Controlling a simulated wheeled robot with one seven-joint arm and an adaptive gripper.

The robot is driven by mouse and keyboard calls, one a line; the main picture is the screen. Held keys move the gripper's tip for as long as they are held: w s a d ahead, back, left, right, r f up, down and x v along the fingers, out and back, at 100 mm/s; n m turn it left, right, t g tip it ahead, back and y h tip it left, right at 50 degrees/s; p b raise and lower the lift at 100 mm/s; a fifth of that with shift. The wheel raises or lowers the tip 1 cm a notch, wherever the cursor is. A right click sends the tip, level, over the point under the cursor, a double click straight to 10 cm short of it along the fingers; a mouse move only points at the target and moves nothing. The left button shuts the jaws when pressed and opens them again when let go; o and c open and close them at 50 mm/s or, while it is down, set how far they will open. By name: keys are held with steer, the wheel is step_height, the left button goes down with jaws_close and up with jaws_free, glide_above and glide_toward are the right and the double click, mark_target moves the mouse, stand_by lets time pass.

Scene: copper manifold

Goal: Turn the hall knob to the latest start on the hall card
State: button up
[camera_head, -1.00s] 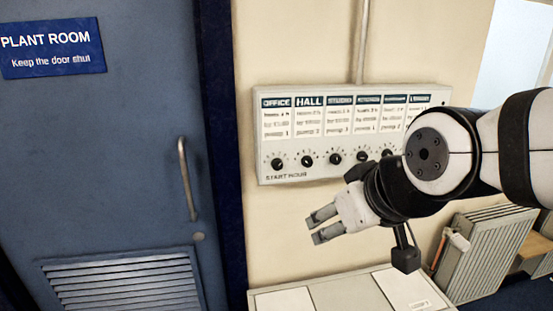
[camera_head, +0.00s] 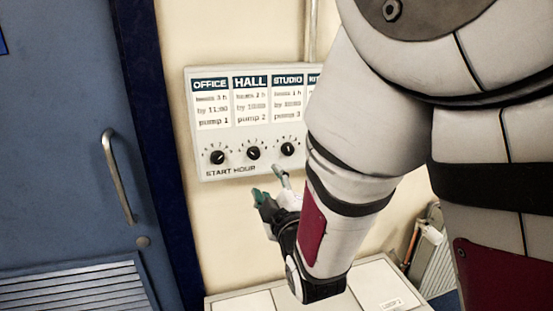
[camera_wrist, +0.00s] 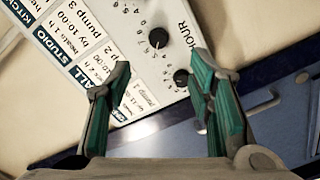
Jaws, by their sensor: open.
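The hall card (camera_head: 251,100) is on the wall panel, between the office and studio cards. Its lines on hours and time are blurred; "pump 2" is legible. The black hall knob (camera_head: 253,153) is below it, with a dial of small numbers. I cannot read its setting surely. In the wrist view the hall knob (camera_wrist: 158,38) shows beyond the fingertips, beside the word HOUR. My gripper (camera_head: 270,183) is open and empty, just below and in front of the panel's lower edge, apart from the knob. In the wrist view its green-padded fingers (camera_wrist: 161,70) stand wide apart.
The office knob (camera_head: 218,157) and studio knob (camera_head: 288,149) flank the hall knob closely. My arm hides the panel's right part. A blue door with a handle (camera_head: 117,176) is on the left. A pale cabinet top (camera_head: 245,304) lies below the panel.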

mark_target(256, 156)
steer(key=b+x, duration=0.4)
steer(key=x, duration=0.9)
steer(key=shift+w+r+b, duration=0.1)
steer(key=shift+w+b, duration=0.2)
steer(key=shift+w, duration=0.1)
jaws_close()
